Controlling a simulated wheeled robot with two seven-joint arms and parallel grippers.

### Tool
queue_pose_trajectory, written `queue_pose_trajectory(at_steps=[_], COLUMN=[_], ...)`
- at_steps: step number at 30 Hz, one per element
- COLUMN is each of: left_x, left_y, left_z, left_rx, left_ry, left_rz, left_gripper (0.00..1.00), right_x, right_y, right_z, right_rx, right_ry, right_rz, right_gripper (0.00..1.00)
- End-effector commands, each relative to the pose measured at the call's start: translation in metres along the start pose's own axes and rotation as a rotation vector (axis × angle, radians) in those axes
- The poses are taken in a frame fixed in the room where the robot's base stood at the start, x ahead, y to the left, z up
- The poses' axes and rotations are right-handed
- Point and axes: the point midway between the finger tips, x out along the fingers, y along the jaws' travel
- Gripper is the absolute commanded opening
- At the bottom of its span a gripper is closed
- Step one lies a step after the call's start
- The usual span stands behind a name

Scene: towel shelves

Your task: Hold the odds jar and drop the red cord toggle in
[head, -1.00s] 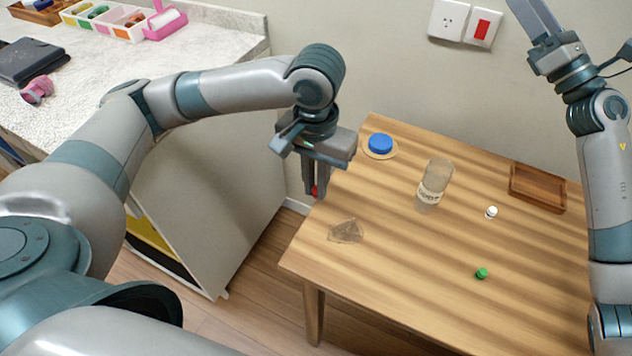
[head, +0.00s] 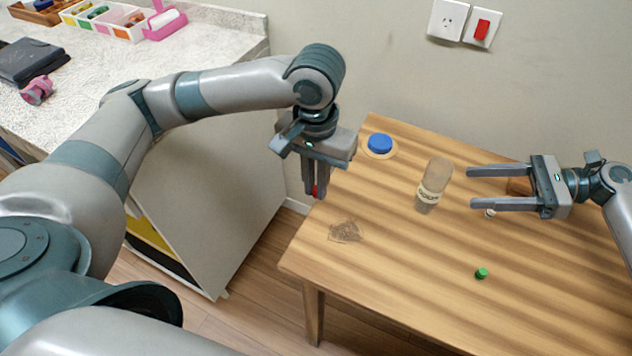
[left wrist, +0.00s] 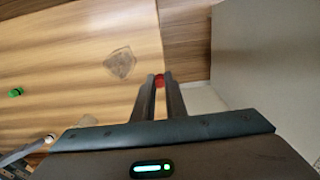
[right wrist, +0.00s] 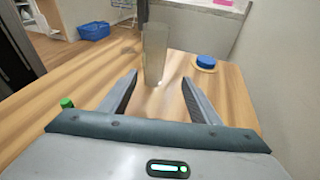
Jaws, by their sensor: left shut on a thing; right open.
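The odds jar (head: 434,180), a clear jar with a pale label, stands upright on the wooden table. It also shows in the right wrist view (right wrist: 155,52), ahead of and between the open fingers. My right gripper (head: 470,187) is open and empty, its fingers pointing left at the jar with a gap between. My left gripper (head: 315,192) points down near the table's left edge, shut on the red cord toggle (left wrist: 159,80). Only a little red of the toggle shows between the fingertips in the head view (head: 315,191).
A blue lid (head: 380,143) lies on a round mat at the back left. A clear crumpled bag (head: 345,231) lies at the left front. A green toggle (head: 481,273) and a white toggle (head: 490,213) lie on the right.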

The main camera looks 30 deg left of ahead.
Motion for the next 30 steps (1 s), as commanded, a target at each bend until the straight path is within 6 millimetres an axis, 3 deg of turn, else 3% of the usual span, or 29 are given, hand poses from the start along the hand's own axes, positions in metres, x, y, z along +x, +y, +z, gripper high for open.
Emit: queue_pose_trajectory(at_steps=[5, 20, 30], left_x=[0.0, 0.0, 0.0], left_y=[0.0, 0.0, 0.0], left_z=[0.0, 0.0, 0.0], left_rx=[0.0, 0.0, 0.0], left_ry=[0.0, 0.0, 0.0], left_rz=[0.0, 0.0, 0.0], left_gripper=[0.0, 0.0, 0.0], right_x=[0.002, 0.006, 0.032], right_y=[0.009, 0.009, 0.01], right_z=[-0.012, -0.012, -0.013], right_rx=[-0.053, -0.056, -0.056], right_ry=[0.038, 0.039, 0.038], right_rz=[0.03, 0.032, 0.033], right_gripper=[0.57, 0.57, 0.57])
